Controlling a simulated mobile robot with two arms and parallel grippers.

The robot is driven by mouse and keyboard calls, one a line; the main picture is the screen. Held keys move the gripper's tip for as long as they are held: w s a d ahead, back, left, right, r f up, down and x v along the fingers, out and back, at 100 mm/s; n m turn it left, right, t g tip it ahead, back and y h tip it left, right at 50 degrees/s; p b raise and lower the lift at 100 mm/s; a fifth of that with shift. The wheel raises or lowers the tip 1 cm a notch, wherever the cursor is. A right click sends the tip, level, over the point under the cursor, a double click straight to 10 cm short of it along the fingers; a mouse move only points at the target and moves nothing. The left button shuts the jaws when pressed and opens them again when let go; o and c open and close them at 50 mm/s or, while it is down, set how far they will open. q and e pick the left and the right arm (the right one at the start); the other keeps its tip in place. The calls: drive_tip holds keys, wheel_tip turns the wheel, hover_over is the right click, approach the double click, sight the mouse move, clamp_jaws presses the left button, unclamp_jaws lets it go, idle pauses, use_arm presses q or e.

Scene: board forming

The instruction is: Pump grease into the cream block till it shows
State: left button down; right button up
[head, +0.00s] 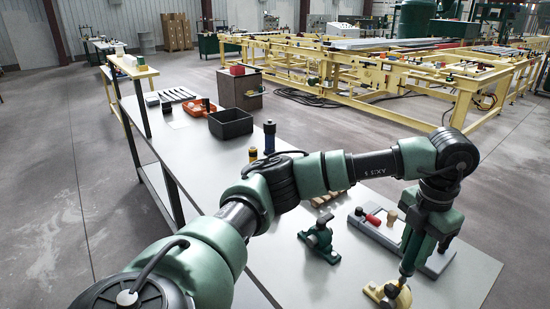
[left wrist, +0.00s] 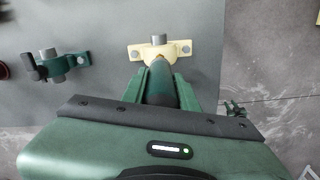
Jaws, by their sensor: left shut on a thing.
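The cream block (head: 376,291) stands near the front right of the bench, with a grey cylinder on it in the left wrist view (left wrist: 134,52). My left gripper (head: 408,262) points down above it, shut on a dark green cylindrical tool (left wrist: 161,88). The tool's far end meets the cream block in the picture; I cannot tell if they touch. A small orange-brown patch shows there, and I cannot tell whether it is grease. A similar green block (head: 318,243) stands to the left, also in the left wrist view (left wrist: 57,66). My right gripper is not in view.
A grey tray (head: 437,262) with a red-handled item and a wooden peg lies behind my left gripper. The bench's right edge is close by.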

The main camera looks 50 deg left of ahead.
sight(422, 232)
use_arm(q)
drive_tip(key=shift+f+b, duration=0.45)
drive_tip(key=shift+f, duration=0.05)
idle(0.5)
idle(0.8)
drive_tip(key=shift+r, duration=0.55)
drive_tip(key=shift+f, duration=0.5)
idle(0.4)
drive_tip(key=shift+r+p, duration=1.95)
drive_tip(key=shift+r, duration=1.6)
drive_tip(key=shift+r, duration=0.15)
